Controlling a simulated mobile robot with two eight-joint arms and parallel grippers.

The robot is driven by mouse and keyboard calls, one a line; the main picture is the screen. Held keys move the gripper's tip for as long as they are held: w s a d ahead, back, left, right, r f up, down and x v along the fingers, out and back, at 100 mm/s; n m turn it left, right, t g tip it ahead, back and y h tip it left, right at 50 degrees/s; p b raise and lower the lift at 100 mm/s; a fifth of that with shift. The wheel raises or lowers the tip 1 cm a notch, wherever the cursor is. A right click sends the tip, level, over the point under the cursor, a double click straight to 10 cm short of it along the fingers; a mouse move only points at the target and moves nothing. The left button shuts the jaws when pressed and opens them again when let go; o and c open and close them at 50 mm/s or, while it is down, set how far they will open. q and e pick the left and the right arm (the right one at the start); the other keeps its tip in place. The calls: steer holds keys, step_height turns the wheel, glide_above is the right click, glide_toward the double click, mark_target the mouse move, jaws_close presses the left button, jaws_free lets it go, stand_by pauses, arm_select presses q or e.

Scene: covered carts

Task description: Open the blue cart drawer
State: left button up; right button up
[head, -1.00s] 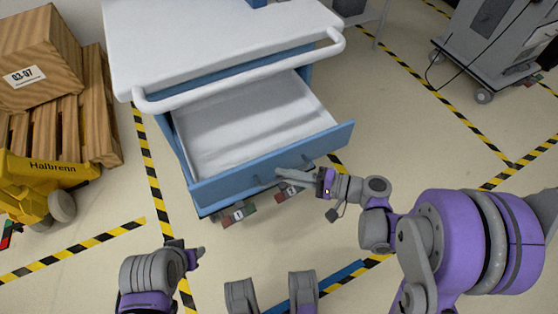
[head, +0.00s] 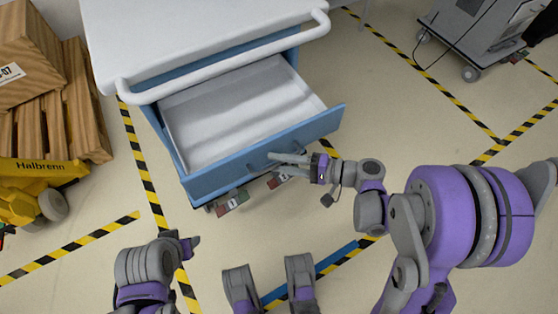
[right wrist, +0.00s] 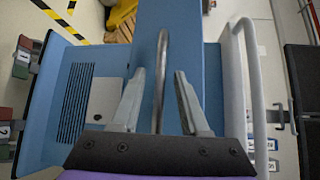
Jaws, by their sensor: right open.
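The blue cart (head: 167,112) has a white top, and its blue-fronted drawer (head: 225,178) is pulled well out, with its pale, empty inside showing. My right gripper (head: 284,161) is at the drawer front, beside its handle. In the right wrist view, the metal bar handle (right wrist: 162,70) passes between the two fingers of my right gripper (right wrist: 160,75); the fingers are open, with a gap on each side of the bar. My left gripper (head: 190,244) is low at the left, away from the cart; its finger opening is too small to tell.
A white push rail (head: 225,58) runs above the drawer. A yellow pallet truck (head: 38,175) with wooden crates (head: 30,60) stands at the left. A grey cart (head: 470,35) stands at the far right.

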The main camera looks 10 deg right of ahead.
arm_select(q)
steer(key=shift+s+r+p, duration=0.1)
steer(key=shift+r+p, duration=0.5)
steer(key=shift+r, duration=0.15)
arm_select(e)
steer(key=v, duration=1)
steer(key=shift+s+d, duration=0.2)
steer(key=shift+d, duration=0.05)
steer(key=shift+r, duration=0.1)
steer(key=s+a+f+g+h, duration=0.2)
steer(key=a+f+h, duration=0.1)
steer(key=a+h, duration=0.1)
steer(key=s+d+n+g+h, duration=0.1)
steer(key=s+d+n+h, duration=0.2)
steer(key=s+n+h, duration=0.45)
arm_select(q)
step_height(320, 180, up, 22)
steer(key=w+t+p, duration=0.1)
steer(key=p, duration=1.8)
steer(key=shift+w, duration=0.35)
arm_select(e)
step_height(320, 180, up, 22)
steer(key=w+t+h, duration=0.1)
steer(key=h, duration=0.2)
steer(key=shift+d+m, duration=0.35)
steer(key=shift+d, duration=0.15)
